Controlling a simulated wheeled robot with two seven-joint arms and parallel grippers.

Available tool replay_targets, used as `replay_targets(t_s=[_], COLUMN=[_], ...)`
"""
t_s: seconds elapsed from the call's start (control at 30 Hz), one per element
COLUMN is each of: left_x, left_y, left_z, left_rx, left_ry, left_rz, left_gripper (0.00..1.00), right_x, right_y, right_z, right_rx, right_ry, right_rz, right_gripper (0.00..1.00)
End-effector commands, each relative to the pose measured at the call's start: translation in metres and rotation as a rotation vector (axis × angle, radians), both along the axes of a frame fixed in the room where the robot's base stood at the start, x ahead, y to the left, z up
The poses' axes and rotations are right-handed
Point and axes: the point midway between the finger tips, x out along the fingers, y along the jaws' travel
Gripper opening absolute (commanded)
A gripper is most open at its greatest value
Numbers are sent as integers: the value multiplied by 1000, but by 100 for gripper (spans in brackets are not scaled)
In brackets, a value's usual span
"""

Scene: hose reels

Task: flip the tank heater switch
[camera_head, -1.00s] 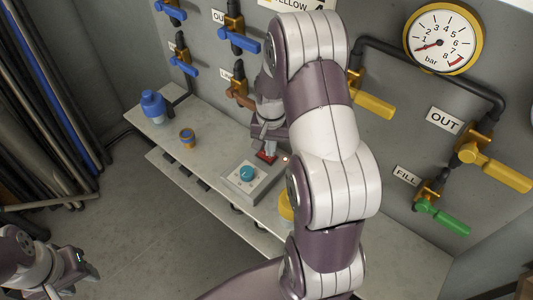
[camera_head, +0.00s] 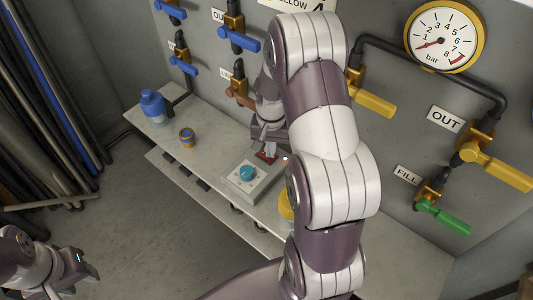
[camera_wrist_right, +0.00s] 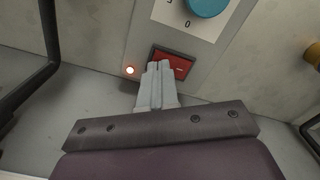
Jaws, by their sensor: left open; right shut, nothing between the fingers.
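The red rocker switch (camera_wrist_right: 182,66) sits in a dark frame on the grey control box (camera_head: 245,192), below a round teal knob (camera_head: 247,173). In the wrist view a small lamp (camera_wrist_right: 129,70) glows beside the switch. My right gripper (camera_wrist_right: 160,66) is shut and empty. Its fingertips are at the switch's left part and overlap it in the wrist view; I cannot tell whether they touch it. In the head view the right gripper (camera_head: 270,152) partly hides the switch (camera_head: 265,157). My left gripper (camera_head: 90,268) is open and empty at the lower left, far from the box.
The box stands on a pale shelf (camera_head: 215,150). A blue bottle (camera_head: 152,107) and a small blue-and-orange can (camera_head: 187,137) stand further left. Pipes with valve handles and a pressure gauge (camera_head: 441,38) are on the wall. My right arm hides much of the middle.

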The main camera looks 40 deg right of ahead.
Motion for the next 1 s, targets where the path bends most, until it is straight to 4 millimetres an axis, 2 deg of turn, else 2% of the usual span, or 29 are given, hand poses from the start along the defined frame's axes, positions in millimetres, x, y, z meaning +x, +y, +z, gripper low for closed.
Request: replay_targets(t_s=[0.8,1.0], left_x=[0,0], left_y=[0,0], left_z=[-7,2], left_rx=[0,0], left_ry=[0,0], left_rz=[0,0], left_gripper=[43,43], right_x=[0,0], right_y=[0,0], right_z=[-13,-4], right_rx=[1,1], right_ry=[1,2], right_rz=[0,0], right_gripper=[0,0])
